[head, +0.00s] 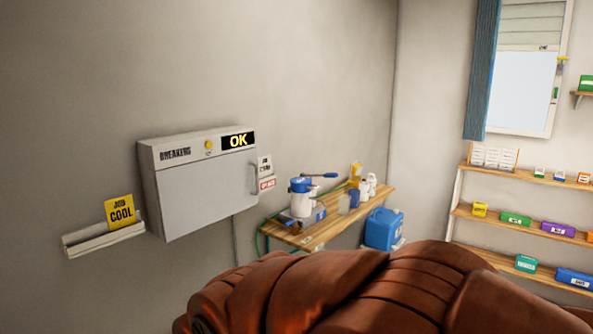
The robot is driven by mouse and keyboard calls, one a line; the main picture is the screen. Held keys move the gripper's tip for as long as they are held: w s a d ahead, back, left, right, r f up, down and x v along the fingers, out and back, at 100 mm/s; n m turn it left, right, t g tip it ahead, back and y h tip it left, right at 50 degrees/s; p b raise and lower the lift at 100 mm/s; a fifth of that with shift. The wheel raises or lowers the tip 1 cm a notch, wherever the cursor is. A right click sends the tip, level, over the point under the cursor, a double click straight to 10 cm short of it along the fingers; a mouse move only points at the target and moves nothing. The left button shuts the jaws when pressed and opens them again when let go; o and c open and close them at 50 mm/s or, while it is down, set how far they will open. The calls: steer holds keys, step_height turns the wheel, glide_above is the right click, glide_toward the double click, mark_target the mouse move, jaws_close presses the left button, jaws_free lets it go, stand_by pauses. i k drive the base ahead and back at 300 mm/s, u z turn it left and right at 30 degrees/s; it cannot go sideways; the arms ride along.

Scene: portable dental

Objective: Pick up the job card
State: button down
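A yellow job card (120,211) reading "JOB COOL" stands upright in a narrow pale wall holder (104,239) at the left. It is just left of the grey breaker box. My gripper is not in this view, so I cannot see whether it is open or shut. A brown segmented shape fills the bottom of the view and hides what lies below and behind it.
A blue canister (383,229) and stocked shelves (520,178) are further right.

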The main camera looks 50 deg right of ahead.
mark_target(264, 166)
steer(key=z, duration=1.2)
